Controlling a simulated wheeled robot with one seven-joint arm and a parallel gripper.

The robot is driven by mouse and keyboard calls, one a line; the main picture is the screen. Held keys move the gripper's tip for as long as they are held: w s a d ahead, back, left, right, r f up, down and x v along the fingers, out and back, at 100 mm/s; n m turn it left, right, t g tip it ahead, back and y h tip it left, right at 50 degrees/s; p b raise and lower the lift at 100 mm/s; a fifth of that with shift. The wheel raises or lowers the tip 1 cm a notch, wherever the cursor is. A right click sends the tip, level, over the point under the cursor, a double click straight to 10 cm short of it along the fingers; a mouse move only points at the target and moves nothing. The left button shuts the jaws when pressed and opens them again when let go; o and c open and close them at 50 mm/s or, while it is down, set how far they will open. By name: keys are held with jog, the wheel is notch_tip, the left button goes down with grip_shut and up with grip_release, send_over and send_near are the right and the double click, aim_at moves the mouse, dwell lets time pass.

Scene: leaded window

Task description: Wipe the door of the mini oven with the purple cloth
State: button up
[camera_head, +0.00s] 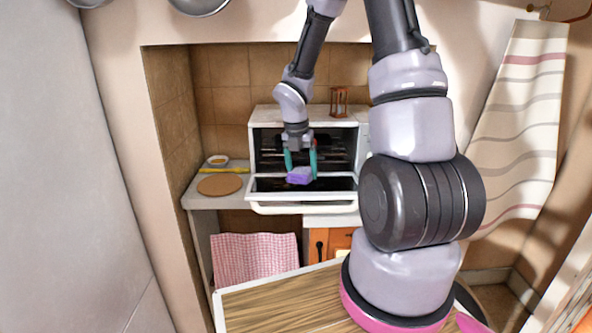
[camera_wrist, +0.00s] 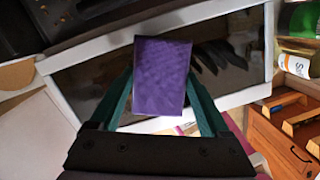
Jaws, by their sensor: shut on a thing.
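The mini oven (camera_head: 262,116) is white and stands on the counter in the tiled niche. Its door (camera_head: 262,195) is folded down open, with a white frame, a dark glass pane and a white handle bar along the front. The door also shows in the wrist view (camera_wrist: 95,75). My gripper (camera_head: 300,172) is shut on the purple cloth (camera_head: 299,177), a folded block that fills the gap between the green fingers. The cloth (camera_wrist: 160,75) is over the dark pane. Whether it touches the pane I cannot tell.
A round wooden board (camera_head: 219,185), a small bowl (camera_head: 218,161) and a yellow strip (camera_head: 224,170) lie left of the oven. A brown lantern-like object (camera_head: 339,101) stands on top. A pink checked towel (camera_head: 255,260) hangs below. Bottles (camera_wrist: 297,20) show at right in the wrist view.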

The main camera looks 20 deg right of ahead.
jog(key=shift+w+a, duration=0.55)
jog(key=shift+a, duration=1.15)
jog(key=shift+w+a, duration=0.55)
jog(key=shift+a, duration=1.1)
jog(key=shift+w+a, duration=0.55)
jog(key=shift+a, duration=1.15)
